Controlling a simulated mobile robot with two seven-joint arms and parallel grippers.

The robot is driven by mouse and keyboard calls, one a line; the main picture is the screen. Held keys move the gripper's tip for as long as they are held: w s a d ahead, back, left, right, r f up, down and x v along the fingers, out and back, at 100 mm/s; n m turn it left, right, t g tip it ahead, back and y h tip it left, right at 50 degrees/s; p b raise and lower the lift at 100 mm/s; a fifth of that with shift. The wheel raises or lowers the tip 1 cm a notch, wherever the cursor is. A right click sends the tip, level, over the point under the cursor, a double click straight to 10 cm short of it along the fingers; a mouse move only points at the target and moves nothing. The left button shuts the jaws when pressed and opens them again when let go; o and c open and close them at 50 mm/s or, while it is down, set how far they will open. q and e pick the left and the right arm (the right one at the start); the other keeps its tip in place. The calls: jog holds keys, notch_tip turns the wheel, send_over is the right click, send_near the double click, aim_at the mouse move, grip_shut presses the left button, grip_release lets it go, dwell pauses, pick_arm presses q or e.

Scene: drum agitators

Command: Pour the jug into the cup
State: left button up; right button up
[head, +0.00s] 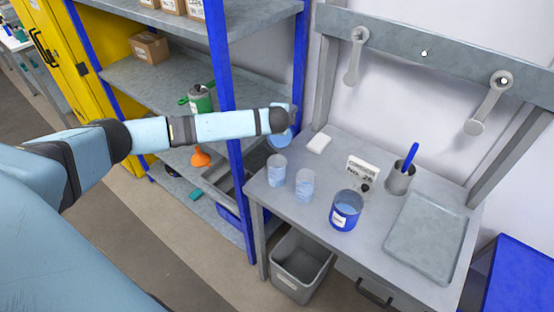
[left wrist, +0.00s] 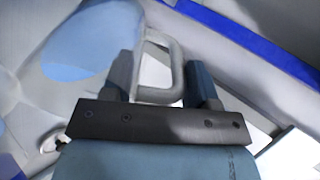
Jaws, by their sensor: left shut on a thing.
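My left gripper (left wrist: 160,72) is shut on the pale grey loop handle of the jug (left wrist: 100,35), which shows bluish in the left wrist view. In the head view my left wrist covers most of the jug; only a bluish part (head: 281,139) shows below it, above the workbench's back left. Its tilt is unclear. Two clear cups with bluish contents stand on the bench, one at left (head: 277,172) and one nearer the middle (head: 305,187). A blue labelled container (head: 345,212) with light blue contents stands to their right. My right gripper is out of view.
The workbench (head: 325,168) also holds a white block (head: 319,143), a small sign (head: 363,168), a grey pot (head: 398,180) with a blue tool, and a grey tray (head: 428,240). Shelving with a blue post (head: 226,75) stands left. A grey bin (head: 300,268) is below.

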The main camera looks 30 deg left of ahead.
pick_arm(q)
jog(key=w+f+g, duration=0.1)
jog(key=w+a+f+g+h, duration=0.1)
jog(key=g, duration=0.1)
jog(key=shift+w+f, duration=0.15)
jog(key=shift+f, duration=0.1)
jog(key=shift+w+f+h, duration=0.15)
jog(key=shift+f+h, duration=0.05)
jog(key=shift+h, duration=0.1)
jog(key=shift+w+a+f+g, duration=0.25)
jog(key=shift+w+f+g, duration=0.15)
jog(key=shift+g, duration=0.2)
jog(key=w+a+f+g+h+b, duration=0.2)
jog(key=w+f+g+h+b, duration=0.1)
jog(key=b, duration=0.9)
jog(key=w+f+g, duration=0.1)
jog(key=w+g, duration=0.1)
jog(key=shift+a+g, duration=0.15)
jog(key=shift+g, duration=0.15)
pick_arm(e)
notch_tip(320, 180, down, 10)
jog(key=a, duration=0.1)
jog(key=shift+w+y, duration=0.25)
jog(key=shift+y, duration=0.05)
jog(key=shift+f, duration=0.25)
